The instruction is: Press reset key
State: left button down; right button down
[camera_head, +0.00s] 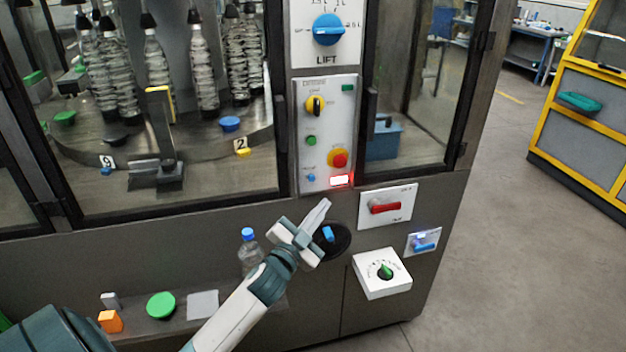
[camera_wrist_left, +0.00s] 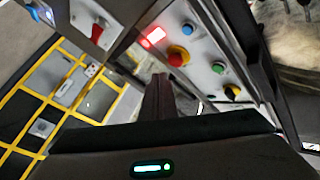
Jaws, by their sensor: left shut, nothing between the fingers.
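The control panel (camera_head: 326,120) on the machine front carries several controls. A small blue button (camera_head: 311,177) sits at its lower left and also shows in the left wrist view (camera_wrist_left: 187,30). Its label is too small to read. A red mushroom button on yellow (camera_head: 338,159) and a lit white key with red glow (camera_head: 339,181) are to its right. My left gripper (camera_head: 322,206) is shut and empty, pointing up just below the panel, apart from the controls. In the left wrist view its fingers (camera_wrist_left: 159,88) point toward the panel's lit end. My right gripper is out of view.
A red-handled switch (camera_head: 384,206), a blue switch (camera_head: 425,243) and a white box with green knob (camera_head: 384,271) are right of my gripper. A bottle (camera_head: 249,250) stands on the ledge at left. Glass doors flank the panel.

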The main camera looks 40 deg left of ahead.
aim_at(312, 178)
pick_arm(q)
jog(key=shift+w+a, duration=0.1)
jog(key=shift+w+a+b, duration=0.55)
jog(key=shift+w+a, duration=0.85)
jog(key=shift+a, duration=0.25)
jog(key=shift+w+a+b, duration=0.5)
jog(key=shift+w+a, duration=0.85)
jog(key=shift+a, duration=0.25)
jog(key=shift+w+a, duration=0.1)
jog(key=shift+w+a, duration=0.2)
jog(key=shift+a, duration=0.05)
jog(key=shift+w+a, duration=0.25)
jog(key=shift+a, duration=0.05)
dwell(1.0)
jog(key=shift+d, duration=0.1)
dwell(0.3)
jog(key=shift+s+d+p, duration=0.4)
jog(key=shift+s+d, duration=0.15)
